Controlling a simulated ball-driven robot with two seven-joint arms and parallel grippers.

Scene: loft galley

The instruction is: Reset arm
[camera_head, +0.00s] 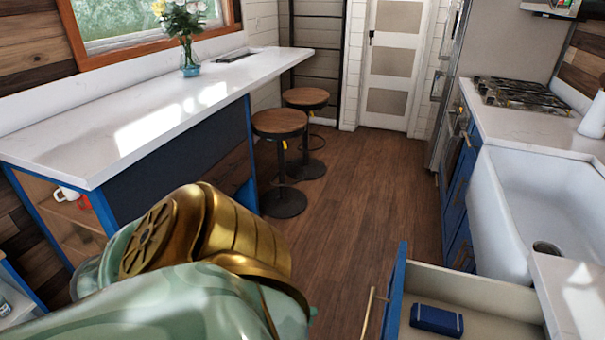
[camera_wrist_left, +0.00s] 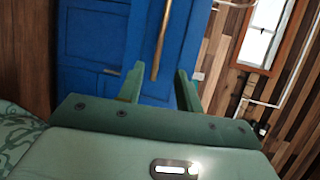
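My left arm (camera_head: 190,265), green with a gold joint, fills the lower left of the head view. Its fingertips cannot be made out there. In the left wrist view my left gripper (camera_wrist_left: 160,82) has its two green fingers apart with nothing held between them. Beyond them are a blue cabinet front (camera_wrist_left: 95,40) and a long brass handle (camera_wrist_left: 163,38); I cannot tell how far off the handle is. My right gripper is in neither view.
An open drawer (camera_head: 480,285) holding a blue box (camera_head: 436,320) juts out at lower right, beside the white sink (camera_head: 540,205). A white counter (camera_head: 150,110) runs along the left. Two stools (camera_head: 280,122) (camera_head: 306,97) stand beside it. The wooden floor (camera_head: 370,180) between is clear.

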